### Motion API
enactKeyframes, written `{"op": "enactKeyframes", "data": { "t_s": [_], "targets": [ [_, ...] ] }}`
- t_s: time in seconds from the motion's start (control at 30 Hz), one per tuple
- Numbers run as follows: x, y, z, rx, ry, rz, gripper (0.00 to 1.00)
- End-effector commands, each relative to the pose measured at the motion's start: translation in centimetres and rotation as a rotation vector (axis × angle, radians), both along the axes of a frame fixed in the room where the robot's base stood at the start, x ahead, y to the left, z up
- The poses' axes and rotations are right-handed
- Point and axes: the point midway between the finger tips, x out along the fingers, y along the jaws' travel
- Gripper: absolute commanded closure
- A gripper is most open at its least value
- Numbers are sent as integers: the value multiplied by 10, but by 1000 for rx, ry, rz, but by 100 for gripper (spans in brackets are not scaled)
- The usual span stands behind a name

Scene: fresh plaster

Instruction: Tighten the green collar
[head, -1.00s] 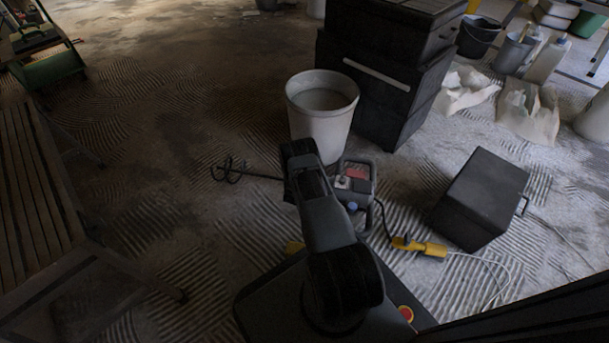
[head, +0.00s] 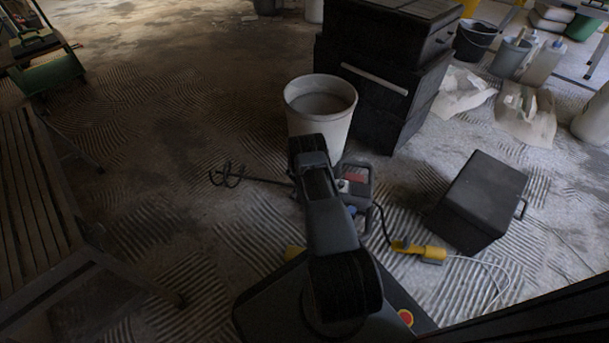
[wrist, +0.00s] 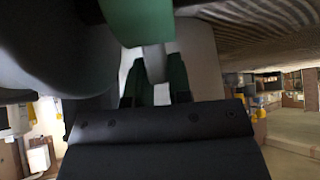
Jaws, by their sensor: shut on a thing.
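The green collar (wrist: 138,20) shows at the top of the wrist view, with a grey part right below it. In the head view my arm hides the collar and the gripper. A mixer with a grey frame (head: 366,190) lies on the floor behind my arm. Its rod with a spiral paddle (head: 228,175) points left.
A white bucket (head: 321,120) stands just beyond the mixer, with stacked black cases (head: 375,85) behind it. A dark box (head: 482,200) and a yellow connector with a cable (head: 420,250) lie to the right. A slatted bench (head: 40,200) is at left. The floor left of the paddle is clear.

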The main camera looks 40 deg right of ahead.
Motion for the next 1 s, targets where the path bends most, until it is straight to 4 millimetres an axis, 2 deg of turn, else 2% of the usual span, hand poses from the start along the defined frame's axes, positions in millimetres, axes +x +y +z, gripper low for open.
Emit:
{"op": "enactKeyframes", "data": {
  "t_s": [0.57, 0.6, 0.83, 1.0],
  "targets": [
    [3, 2, 0, 17, 10, 7, 100],
    [3, 2, 0, 17, 10, 7, 79],
    [1, -1, 0, 14, 11, 1, 57],
    [1, -2, 0, 14, 12, -1, 55]
  ]
}}
